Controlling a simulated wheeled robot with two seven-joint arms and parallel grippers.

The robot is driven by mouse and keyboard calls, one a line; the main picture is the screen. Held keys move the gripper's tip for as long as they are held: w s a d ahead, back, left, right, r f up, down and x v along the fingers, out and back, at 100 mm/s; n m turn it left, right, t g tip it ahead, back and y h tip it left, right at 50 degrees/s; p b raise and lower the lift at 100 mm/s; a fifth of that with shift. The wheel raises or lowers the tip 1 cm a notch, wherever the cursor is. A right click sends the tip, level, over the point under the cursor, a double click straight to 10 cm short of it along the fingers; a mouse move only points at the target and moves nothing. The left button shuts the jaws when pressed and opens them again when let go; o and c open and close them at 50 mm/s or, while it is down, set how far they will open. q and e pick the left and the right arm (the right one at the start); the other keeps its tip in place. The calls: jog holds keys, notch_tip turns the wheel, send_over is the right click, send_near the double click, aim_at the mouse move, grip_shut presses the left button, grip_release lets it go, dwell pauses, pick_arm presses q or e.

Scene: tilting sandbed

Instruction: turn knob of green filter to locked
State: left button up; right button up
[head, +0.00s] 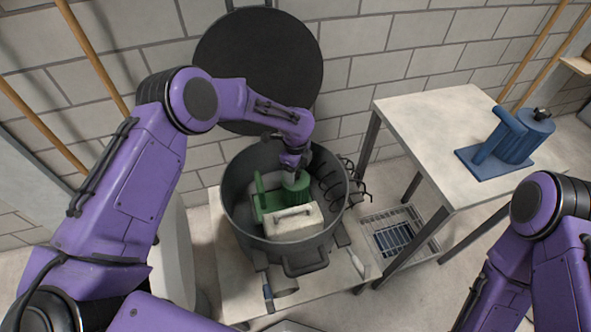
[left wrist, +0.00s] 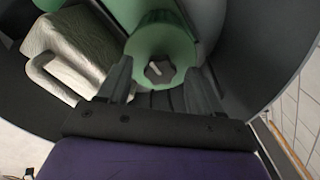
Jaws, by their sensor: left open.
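The green filter (head: 297,187) stands inside a dark grey round vessel (head: 234,217) in the head view. In the left wrist view, the green filter (left wrist: 150,38) shows its round end with a small dark knob (left wrist: 158,71) at the centre, which has a pale bar on it. My left gripper (head: 291,172) reaches down into the vessel at the filter's top. In the left wrist view, the left gripper (left wrist: 160,88) is open, with one finger on each side of the filter's knob end. I cannot tell whether either finger touches it. My right gripper is outside both views.
A whitish block with a handle (head: 293,221) sits beside the filter in the vessel; it also shows in the left wrist view (left wrist: 75,45). The vessel's round lid (head: 258,60) stands raised behind. A blue filter (head: 517,139) stands on the right table (head: 440,110).

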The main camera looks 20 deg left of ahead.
pick_arm(q)
notch_tip(320, 180, up, 11)
jog(key=shift+f, duration=0.2)
dwell(0.4)
